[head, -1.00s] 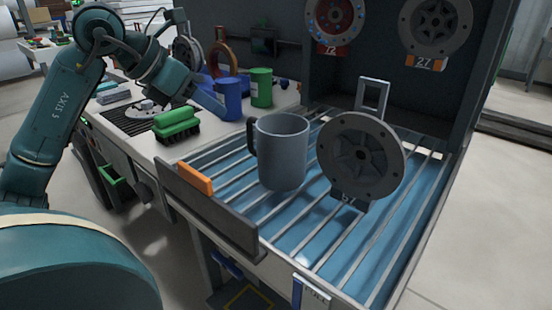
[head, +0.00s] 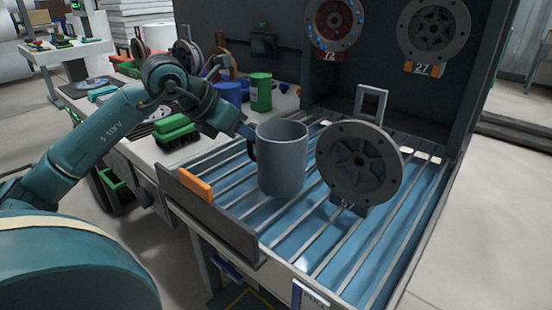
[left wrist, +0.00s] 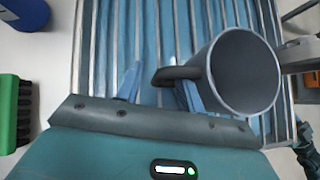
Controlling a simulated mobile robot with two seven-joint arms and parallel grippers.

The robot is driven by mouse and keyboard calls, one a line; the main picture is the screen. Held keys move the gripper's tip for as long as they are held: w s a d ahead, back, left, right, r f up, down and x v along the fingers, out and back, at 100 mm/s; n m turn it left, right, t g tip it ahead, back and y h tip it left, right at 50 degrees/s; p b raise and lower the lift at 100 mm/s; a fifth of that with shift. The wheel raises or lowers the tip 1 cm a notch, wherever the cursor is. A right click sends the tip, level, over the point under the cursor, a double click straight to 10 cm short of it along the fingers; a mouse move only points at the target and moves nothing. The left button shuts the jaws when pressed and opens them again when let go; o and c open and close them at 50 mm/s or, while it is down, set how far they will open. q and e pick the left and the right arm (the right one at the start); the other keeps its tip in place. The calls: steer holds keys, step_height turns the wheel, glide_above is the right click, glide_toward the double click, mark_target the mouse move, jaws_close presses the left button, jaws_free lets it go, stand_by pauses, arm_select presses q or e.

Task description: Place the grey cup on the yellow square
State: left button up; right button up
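The grey cup (head: 284,160) stands upright on the slatted blue conveyor, its handle turned to the left. In the left wrist view the cup (left wrist: 243,72) is at the right, with its open mouth showing. My left gripper (head: 246,132) is beside the handle in the head view. In the left wrist view the gripper (left wrist: 158,86) is open, with its fingers apart. The handle's end lies over the gap and overlaps the right finger; contact cannot be told. A yellow square outline (head: 252,296) shows partly at the bottom of the head view, below the conveyor. My right gripper is not in view.
A dark disc marked 57 (head: 360,165) with a frame handle stands right of the cup. A green brush (head: 176,130), blue can (head: 228,95) and green can (head: 260,92) stand on the left counter.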

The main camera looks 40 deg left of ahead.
arm_select(q)
steer(key=shift+c, duration=0.4)
jaws_close()
